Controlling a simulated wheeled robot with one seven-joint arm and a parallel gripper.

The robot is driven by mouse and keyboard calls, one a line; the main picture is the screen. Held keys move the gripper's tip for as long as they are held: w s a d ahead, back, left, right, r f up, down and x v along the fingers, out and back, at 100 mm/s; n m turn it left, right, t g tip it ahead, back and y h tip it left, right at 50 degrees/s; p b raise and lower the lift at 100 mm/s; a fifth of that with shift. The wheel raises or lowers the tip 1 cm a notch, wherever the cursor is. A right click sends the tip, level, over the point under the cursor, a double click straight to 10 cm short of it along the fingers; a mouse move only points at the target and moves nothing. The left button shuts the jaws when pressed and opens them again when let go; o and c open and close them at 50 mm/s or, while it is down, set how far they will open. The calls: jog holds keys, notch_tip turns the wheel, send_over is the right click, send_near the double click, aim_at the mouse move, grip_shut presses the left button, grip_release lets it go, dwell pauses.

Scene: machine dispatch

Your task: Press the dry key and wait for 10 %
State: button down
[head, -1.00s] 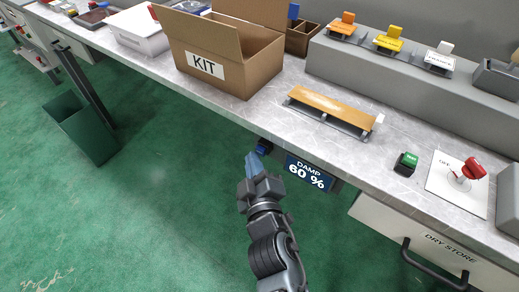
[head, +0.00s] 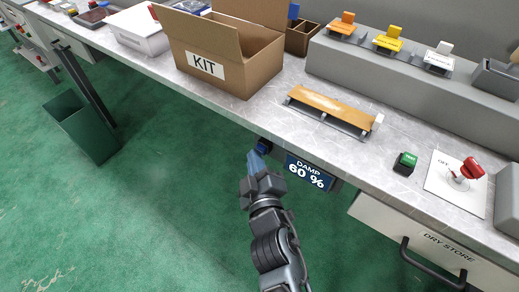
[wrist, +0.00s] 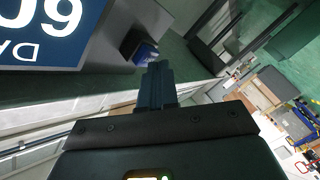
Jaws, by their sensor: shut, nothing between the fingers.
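The damp display (head: 310,172) on the bench's front edge reads "DAMP 60 %". It also shows upside down at the upper left of the wrist view (wrist: 40,30). A small blue key (head: 263,146) sits just left of the display, under the bench edge; in the wrist view the blue key (wrist: 146,52) lies just beyond my fingertips. Its label is not readable. My gripper (head: 254,160) is shut and empty, its tips just below and close to the key. I cannot tell whether they touch. The shut fingers also show in the wrist view (wrist: 157,80).
The bench top (head: 230,100) carries a KIT box (head: 207,68), an orange-topped plate (head: 328,106), a green button (head: 405,163) and a red switch (head: 467,170). A dry store drawer (head: 420,235) hangs below right. A green bin (head: 88,130) stands on the open floor at left.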

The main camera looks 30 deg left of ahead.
jog(key=shift+w, duration=0.2)
dwell(0.4)
jog(key=shift+s, duration=0.1)
jog(key=shift+s+b, duration=0.5)
jog(key=shift+s, duration=0.35)
jog(key=s+b, duration=0.3)
jog(key=s, duration=0.2)
jog(key=shift+a, duration=0.2)
dwell(0.7)
